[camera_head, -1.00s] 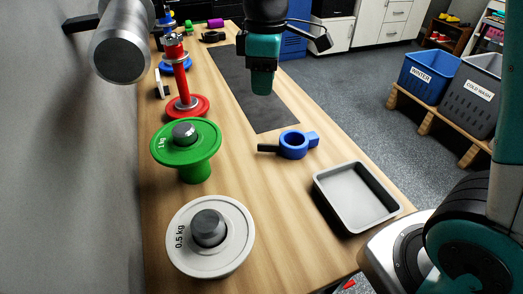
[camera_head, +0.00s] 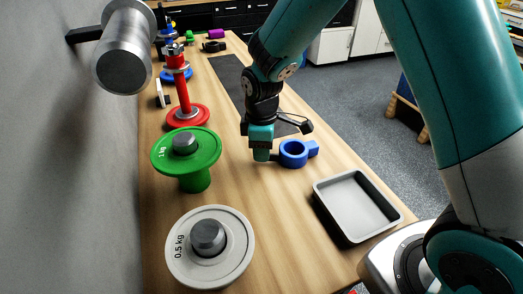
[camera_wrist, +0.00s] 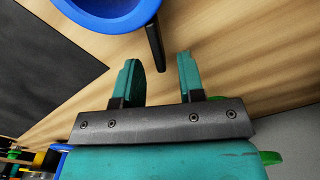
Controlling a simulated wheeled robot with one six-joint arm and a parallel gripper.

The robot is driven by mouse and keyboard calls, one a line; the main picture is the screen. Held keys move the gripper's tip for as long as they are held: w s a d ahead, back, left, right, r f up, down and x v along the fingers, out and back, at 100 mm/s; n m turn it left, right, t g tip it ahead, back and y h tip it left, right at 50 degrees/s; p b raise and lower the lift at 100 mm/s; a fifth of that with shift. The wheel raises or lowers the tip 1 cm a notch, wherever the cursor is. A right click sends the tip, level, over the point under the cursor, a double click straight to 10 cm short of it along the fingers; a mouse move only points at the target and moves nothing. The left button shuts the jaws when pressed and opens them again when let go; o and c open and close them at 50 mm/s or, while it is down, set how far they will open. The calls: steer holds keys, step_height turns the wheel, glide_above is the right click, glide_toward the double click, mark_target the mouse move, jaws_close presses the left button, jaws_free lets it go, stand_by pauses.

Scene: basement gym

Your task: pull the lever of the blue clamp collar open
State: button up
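The blue clamp collar (camera_head: 294,153) lies on the wooden bench, its blue block pointing right. In the wrist view the collar's ring (camera_wrist: 110,20) is cut off by the top edge. Its black lever (camera_wrist: 154,48) sticks out from the ring toward my gripper. My gripper (camera_wrist: 160,70) is open, and the lever's end shows between the two teal fingertips, with a gap on each side. In the head view my gripper (camera_head: 262,154) is low over the bench, just left of the collar, and hides most of the lever.
A green 1 kg plate (camera_head: 205,150) on a stand is close left of my gripper. A white 0.5 kg plate (camera_head: 180,258) is nearer, and a grey tray (camera_head: 325,205) is at the right. A dark mat (camera_head: 228,75) lies behind. Bare bench is in front of the collar.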

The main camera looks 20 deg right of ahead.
steer(key=shift+f, duration=0.65)
jaws_close()
steer(key=shift+s+a+n, duration=0.1)
steer(key=shift+s+n, duration=0.15)
steer(key=shift+n, duration=0.5)
steer(key=shift+s+a+n, duration=0.1)
steer(key=shift+s+n, duration=0.15)
steer(key=shift+n, duration=0.5)
jaws_free()
step_height(320, 180, up, 18)
steer(key=shift+f, duration=0.25)
